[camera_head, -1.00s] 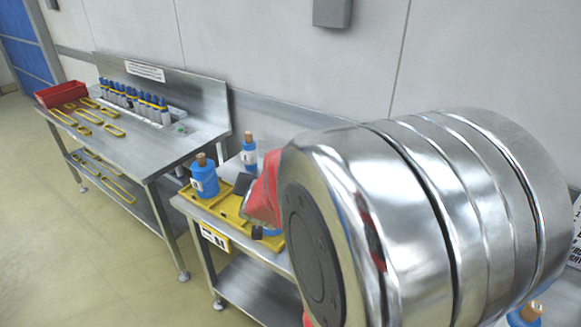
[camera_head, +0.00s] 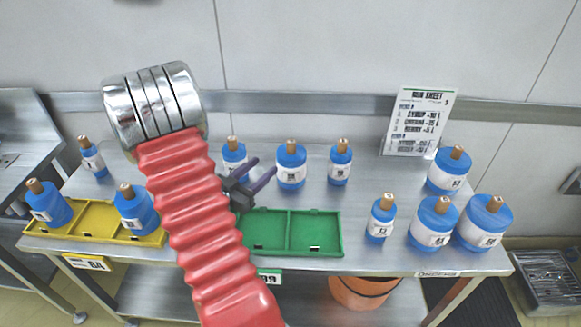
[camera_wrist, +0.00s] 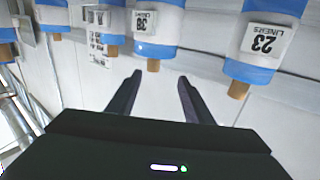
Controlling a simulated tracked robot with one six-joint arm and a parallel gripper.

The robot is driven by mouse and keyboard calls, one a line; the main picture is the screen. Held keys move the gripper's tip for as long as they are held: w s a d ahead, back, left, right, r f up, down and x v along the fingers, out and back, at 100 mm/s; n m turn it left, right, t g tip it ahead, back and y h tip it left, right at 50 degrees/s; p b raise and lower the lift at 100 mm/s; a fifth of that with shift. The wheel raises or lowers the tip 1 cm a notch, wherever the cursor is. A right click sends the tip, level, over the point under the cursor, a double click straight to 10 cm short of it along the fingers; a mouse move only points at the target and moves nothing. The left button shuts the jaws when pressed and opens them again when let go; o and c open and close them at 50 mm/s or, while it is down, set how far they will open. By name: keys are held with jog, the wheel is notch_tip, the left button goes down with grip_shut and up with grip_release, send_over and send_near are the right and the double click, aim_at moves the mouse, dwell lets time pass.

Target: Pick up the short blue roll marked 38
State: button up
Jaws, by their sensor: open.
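The blue roll marked 38 (camera_wrist: 148,28) shows upside down at the top middle of the wrist view, with a white label and a brown peg. It appears to be the roll at the back middle of the table (camera_head: 291,165) in the head view, where its label is too small to read surely. My gripper (camera_head: 263,167) is open and empty, to the left of that roll and apart from it. In the wrist view my gripper's fingers (camera_wrist: 160,78) point toward the roll marked 38, with the peg lying ahead of the gap.
A roll marked 23 (camera_wrist: 258,42) is close on the right in the wrist view. Another blue roll (camera_head: 340,163) stands right of the middle one. A green tray (camera_head: 292,232) lies empty in front. A yellow tray (camera_head: 88,216) holds rolls at left. Several rolls crowd the right end.

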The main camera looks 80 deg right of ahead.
aim_at(288, 149)
jog(key=shift+s, duration=0.5)
jog(key=shift+x, duration=4.3)
jog(key=shift+s, duration=0.1)
jog(key=shift+x, duration=2.55)
jog(key=shift+s+r, duration=0.15)
jog(key=shift+a, duration=0.1)
grip_shut()
